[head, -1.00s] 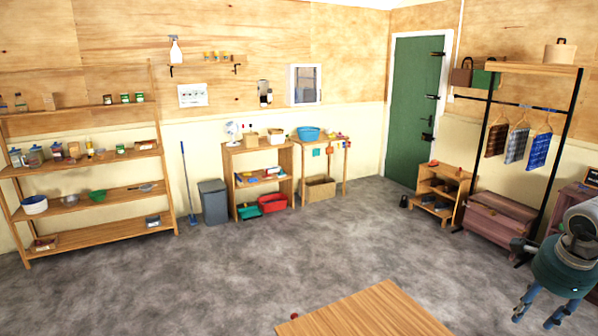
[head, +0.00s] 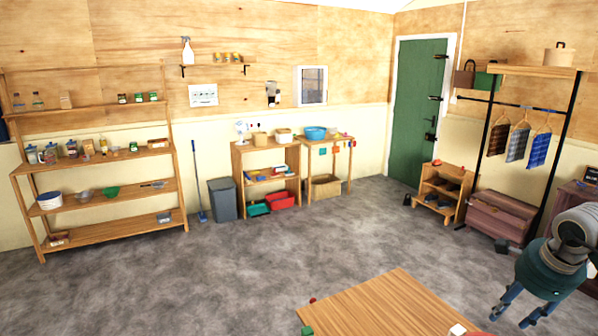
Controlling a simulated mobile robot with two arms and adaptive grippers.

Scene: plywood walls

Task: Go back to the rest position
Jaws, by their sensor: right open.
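My right gripper (head: 513,316) hangs at the lower right of the head view, with its blue fingers pointing down and to the left. It is open with nothing between the fingers. It is in front of the grey floor, to the right of the wooden table (head: 385,308). My left gripper is not in view.
The table's near part is cut off by the bottom edge. A green block (head: 307,331), a red item (head: 313,300) and a white item (head: 458,330) show at its edges. Shelves (head: 105,225) and a clothes rack (head: 490,130) line the walls. The floor between is clear.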

